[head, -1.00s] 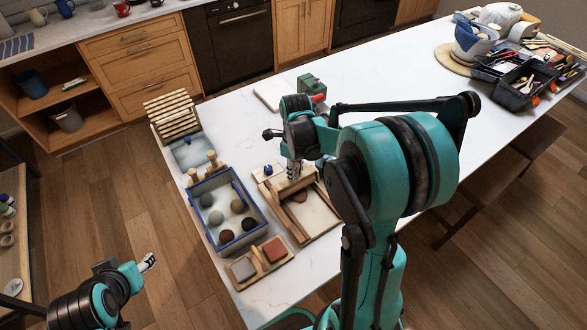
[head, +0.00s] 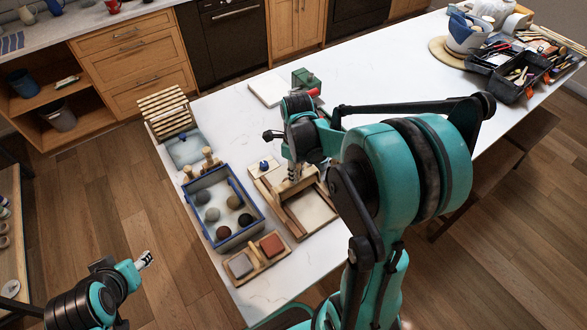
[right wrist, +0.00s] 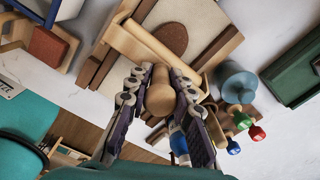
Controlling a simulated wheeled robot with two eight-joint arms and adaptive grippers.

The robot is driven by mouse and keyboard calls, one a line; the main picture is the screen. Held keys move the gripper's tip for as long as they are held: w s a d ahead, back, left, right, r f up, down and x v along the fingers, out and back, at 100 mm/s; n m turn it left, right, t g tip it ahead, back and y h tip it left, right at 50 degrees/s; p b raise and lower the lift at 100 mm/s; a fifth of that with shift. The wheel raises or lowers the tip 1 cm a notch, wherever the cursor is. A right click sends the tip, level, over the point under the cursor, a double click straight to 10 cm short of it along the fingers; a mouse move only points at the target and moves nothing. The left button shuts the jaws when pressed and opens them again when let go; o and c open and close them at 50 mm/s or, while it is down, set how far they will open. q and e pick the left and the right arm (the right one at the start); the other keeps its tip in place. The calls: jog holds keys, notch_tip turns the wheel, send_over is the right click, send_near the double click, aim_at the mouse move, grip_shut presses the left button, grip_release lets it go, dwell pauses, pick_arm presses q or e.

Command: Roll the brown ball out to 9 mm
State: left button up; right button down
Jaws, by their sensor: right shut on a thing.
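The brown clay (right wrist: 170,38) lies as a flattened oval on the pale board (right wrist: 193,18) in the right wrist view. A light wooden roller (right wrist: 133,47) crosses the board next to the clay, partly over its edge. My right gripper (right wrist: 160,92) is shut on the roller's wooden handle. In the head view my right gripper (head: 294,176) is over the left part of the framed board (head: 312,210), and the clay is hidden there. My left gripper (head: 146,260) is off the table, over the floor, and its opening is unclear.
A blue-rimmed tray (head: 263,212) of several clay balls stands left of the board. A wooden holder (head: 257,262) with a grey and a rust-red block is in front. A green box (right wrist: 290,75) and coloured knobs (right wrist: 256,133) are near the gripper. The table's middle is clear.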

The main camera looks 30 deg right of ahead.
jog(key=shift+s, duration=0.1)
jog(key=shift+s+f, duration=0.2)
jog(key=shift+s, duration=0.45)
jog(key=shift+w, duration=0.15)
dwell(3.7)
